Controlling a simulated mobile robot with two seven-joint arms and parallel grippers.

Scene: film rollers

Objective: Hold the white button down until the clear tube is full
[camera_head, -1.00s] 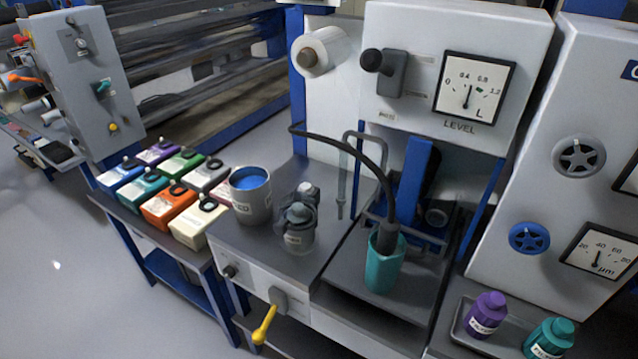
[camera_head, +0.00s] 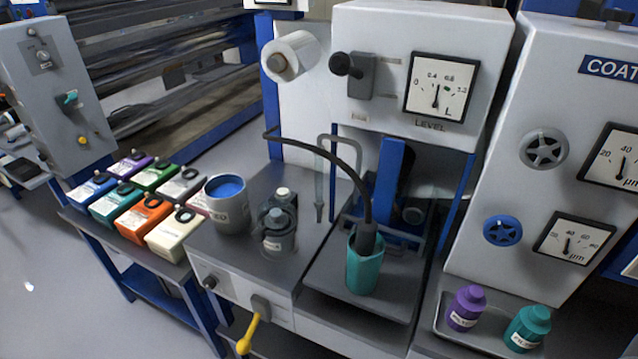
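Neither of my grippers shows in the head view. A thin clear tube (camera_head: 319,178) hangs upright beside a bent grey pipe (camera_head: 338,140), left of the teal cup. It is too small for me to tell how full it is. A grey pump-like bottle (camera_head: 278,238) on the bench has a small pale top (camera_head: 282,193); I cannot tell whether that is the white button. No other plain white button can be made out. The level gauge (camera_head: 440,86) has its needle near upright, a little past 0.4.
A black hose (camera_head: 345,165) arches into the teal cup (camera_head: 364,266). A can of blue ink (camera_head: 226,203) stands left of the bottle. Several coloured cartridges (camera_head: 145,220) sit on the left shelf. Purple (camera_head: 466,308) and teal bottles (camera_head: 528,328) stand in a tray at right.

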